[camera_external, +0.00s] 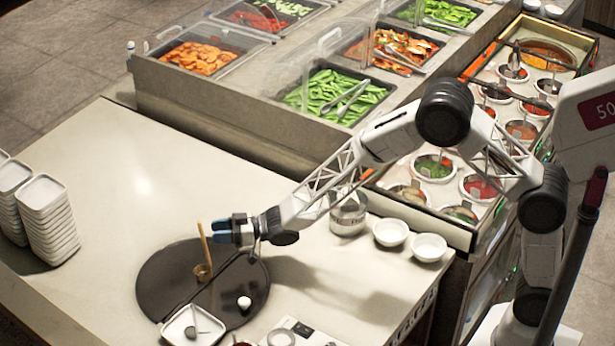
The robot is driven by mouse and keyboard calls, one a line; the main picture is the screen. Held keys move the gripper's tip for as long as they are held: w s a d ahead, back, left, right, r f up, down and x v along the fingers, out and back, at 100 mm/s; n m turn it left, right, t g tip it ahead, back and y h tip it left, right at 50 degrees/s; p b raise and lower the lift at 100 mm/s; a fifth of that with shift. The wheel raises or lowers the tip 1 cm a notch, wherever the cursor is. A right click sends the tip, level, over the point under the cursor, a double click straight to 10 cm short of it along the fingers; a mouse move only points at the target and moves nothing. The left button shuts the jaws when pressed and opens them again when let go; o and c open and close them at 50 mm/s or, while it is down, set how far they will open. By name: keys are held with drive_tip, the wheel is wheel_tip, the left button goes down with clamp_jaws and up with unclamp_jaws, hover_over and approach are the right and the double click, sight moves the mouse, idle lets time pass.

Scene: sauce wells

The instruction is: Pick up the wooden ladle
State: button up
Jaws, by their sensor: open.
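The wooden ladle (203,251) stands nearly upright on a dark round board (165,292), its thin handle pointing up and its small cup at the bottom. My gripper (217,231) reaches in from the right, level, with its blue fingertips pointing left. It is open, and its tips are just right of the ladle's handle in the picture. I cannot tell from this view whether they touch the handle or how far apart they are in depth. Nothing shows held in the gripper.
A square white dish (176,330) holding a spoon and a small white object (244,303) are at the board's front. Stacked white dishes (48,215) stand left. A metal container (348,214) and two white bowls (391,232) stand right. Food trays line the back. The counter's left middle is clear.

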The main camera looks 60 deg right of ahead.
sight(201, 233)
drive_tip(key=shift+x, duration=2.6)
drive_tip(key=shift+w, duration=0.1)
clamp_jaws()
